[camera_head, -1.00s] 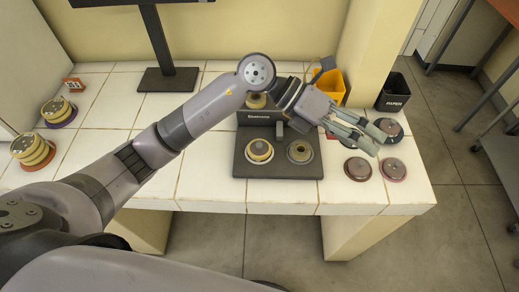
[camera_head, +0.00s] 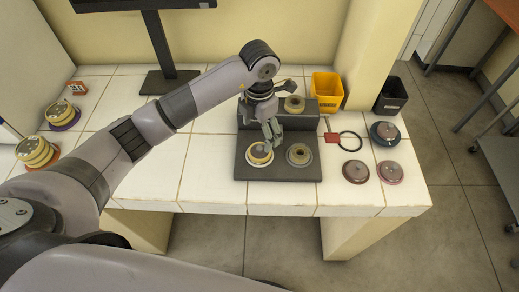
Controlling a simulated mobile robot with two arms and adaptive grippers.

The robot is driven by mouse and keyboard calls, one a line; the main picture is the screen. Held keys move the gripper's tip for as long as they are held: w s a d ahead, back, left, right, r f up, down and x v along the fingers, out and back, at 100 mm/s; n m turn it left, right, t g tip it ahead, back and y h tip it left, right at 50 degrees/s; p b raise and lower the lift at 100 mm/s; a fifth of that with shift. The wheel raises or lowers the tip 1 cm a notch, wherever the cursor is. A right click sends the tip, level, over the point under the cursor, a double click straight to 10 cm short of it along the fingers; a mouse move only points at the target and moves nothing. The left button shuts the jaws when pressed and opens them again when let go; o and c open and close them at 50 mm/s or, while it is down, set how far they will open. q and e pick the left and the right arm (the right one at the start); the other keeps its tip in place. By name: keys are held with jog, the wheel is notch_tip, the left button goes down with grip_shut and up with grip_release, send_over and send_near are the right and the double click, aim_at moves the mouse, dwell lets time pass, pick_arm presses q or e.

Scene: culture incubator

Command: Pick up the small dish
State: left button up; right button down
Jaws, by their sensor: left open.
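A small round dish with a yellowish rim (camera_head: 259,152) sits at the left of the dark grey incubator stand (camera_head: 280,173). I cannot tell for sure which one is the task's small dish. My left gripper (camera_head: 271,134) is open and empty, fingers pointing down just behind and above the yellowish dish, partly covering the stand's back. My right gripper is not in view.
Lids, two reddish (camera_head: 356,171) and one dark (camera_head: 385,133), lie to the right. A red tag with a black ring (camera_head: 350,141) lies beside the stand. Yellow (camera_head: 327,90) and black bins (camera_head: 391,96) stand behind. Stacked dishes (camera_head: 36,151) are far left.

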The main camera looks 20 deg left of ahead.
aim_at(259, 148)
pick_arm(q)
notch_tip(259, 148, down, 3)
jog(key=shift+f+p, duration=0.2)
jog(key=shift+p, duration=0.15)
jog(key=shift+s+d+f+p, duration=0.1)
jog(key=shift+f+p, duration=0.4)
jog(key=shift+f, duration=0.05)
notch_tip(259, 148, down, 4)
jog(key=shift+r+p, duration=0.2)
jog(key=shift+p, duration=0.6)
jog(key=shift+f, duration=0.4)
jog(key=c, duration=1.3)
